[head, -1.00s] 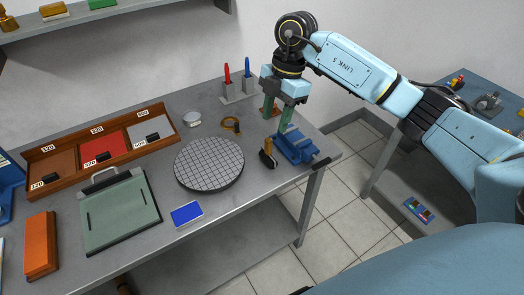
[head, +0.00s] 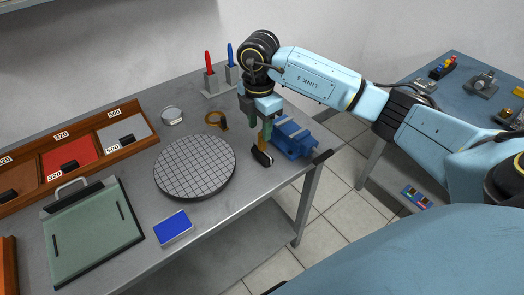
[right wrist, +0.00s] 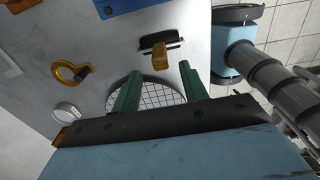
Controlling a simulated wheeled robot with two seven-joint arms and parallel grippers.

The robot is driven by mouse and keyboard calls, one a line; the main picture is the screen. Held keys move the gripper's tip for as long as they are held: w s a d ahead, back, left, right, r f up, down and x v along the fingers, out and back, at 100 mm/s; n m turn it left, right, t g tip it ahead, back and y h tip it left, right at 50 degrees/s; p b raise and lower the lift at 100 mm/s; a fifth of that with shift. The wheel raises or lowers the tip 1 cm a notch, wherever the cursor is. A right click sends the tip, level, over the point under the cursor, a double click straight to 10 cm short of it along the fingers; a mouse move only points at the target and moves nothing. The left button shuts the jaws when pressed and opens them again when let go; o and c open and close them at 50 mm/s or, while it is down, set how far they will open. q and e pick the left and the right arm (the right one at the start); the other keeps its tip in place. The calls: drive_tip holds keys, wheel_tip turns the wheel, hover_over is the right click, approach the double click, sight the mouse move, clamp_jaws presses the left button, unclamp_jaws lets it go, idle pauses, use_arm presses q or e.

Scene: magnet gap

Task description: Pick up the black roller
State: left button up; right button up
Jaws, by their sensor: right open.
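The black roller (head: 262,156) lies on the grey workbench (head: 215,222) near its front right edge, beside a blue vise. Its orange handle points up the picture, toward my gripper. My right gripper (head: 263,130) is open and empty, its green fingers pointing down just behind the roller. In the right wrist view the roller (right wrist: 168,43) lies beyond the open fingertips (right wrist: 159,70), roughly in line with the space between them. The fingers appear apart from it. My left gripper is not in view.
The blue vise (head: 293,140) is close on the roller's right. A round gridded plate (head: 195,166) is to its left.

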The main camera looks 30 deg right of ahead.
sight(262, 147)
drive_tip(key=f, duration=0.5)
drive_tip(key=shift+s+d+f, duration=0.1)
drive_tip(key=shift+d, duration=0.25)
clamp_jaws()
